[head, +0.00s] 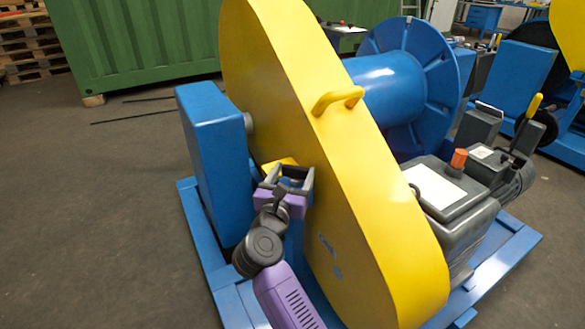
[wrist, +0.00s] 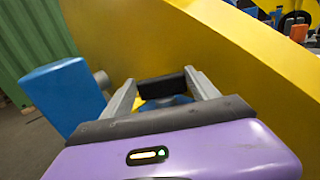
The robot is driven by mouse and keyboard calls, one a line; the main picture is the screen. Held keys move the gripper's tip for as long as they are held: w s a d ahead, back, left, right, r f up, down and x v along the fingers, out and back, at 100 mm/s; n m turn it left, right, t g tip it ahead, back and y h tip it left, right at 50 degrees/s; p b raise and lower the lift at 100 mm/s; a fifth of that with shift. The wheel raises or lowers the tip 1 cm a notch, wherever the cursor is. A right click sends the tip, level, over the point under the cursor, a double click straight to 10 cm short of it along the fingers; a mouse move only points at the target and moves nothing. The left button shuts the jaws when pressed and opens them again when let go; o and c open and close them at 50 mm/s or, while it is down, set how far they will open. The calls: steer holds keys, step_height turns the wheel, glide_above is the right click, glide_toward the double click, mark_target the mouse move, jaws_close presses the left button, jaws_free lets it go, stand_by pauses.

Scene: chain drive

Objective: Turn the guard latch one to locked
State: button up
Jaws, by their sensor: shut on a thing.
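The large yellow chain guard (head: 335,150) stands upright on the blue machine, with a yellow grab handle (head: 338,100) on its face. My gripper (head: 288,172) is at the guard's left side, close to the blue housing. It is shut on a part there that I take to be guard latch one; the fingers mostly hide it. A small yellow piece (head: 279,164) shows just behind the fingers. In the wrist view my gripper (wrist: 162,88) has a dark bar across its fingertips, with bits of yellow and blue below it. I cannot tell the latch's angle.
A blue upright box (head: 215,150) stands close left of my gripper; it also shows in the wrist view (wrist: 65,95). A blue drum (head: 390,85) and a grey motor unit (head: 445,195) lie beyond the guard.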

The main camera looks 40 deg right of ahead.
stand_by(0.3)
steer(key=o, duration=1.4)
steer(key=shift+c, duration=0.2)
steer(key=shift+f+b, duration=0.15)
steer(key=shift+b, duration=0.3)
